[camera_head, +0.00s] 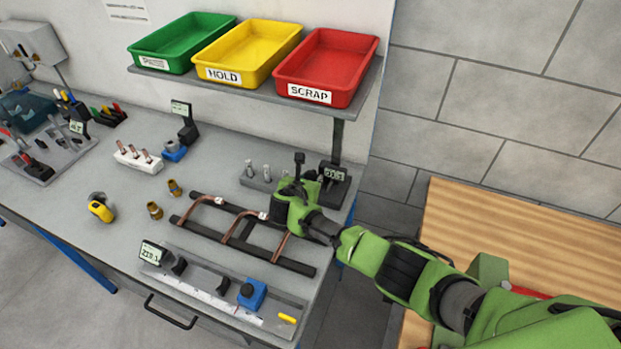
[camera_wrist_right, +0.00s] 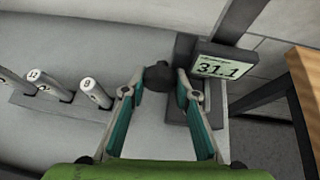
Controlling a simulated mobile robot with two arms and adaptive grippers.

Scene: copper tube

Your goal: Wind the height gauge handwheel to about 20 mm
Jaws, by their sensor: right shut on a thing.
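The height gauge (camera_head: 332,192) stands at the back right of the bench, under the shelf end. In the right wrist view its display (camera_wrist_right: 222,66) reads 31.1. A dark round handwheel (camera_wrist_right: 157,75) sits at the left of the gauge's dark body. My right gripper (camera_wrist_right: 160,86) has its two fingers on either side of the handwheel and is shut on it. In the head view my right gripper (camera_head: 305,186) reaches in from the right and partly covers the gauge. The handwheel is hard to make out there. My left gripper is not in view.
Numbered gauge pins (camera_wrist_right: 88,87) stand in a grey block left of my fingers. A dark rack (camera_head: 245,236) with copper tubes lies below my right arm. Green, yellow and red (camera_head: 328,62) bins stand on the shelf above. A wooden table (camera_head: 480,215) is at the right.

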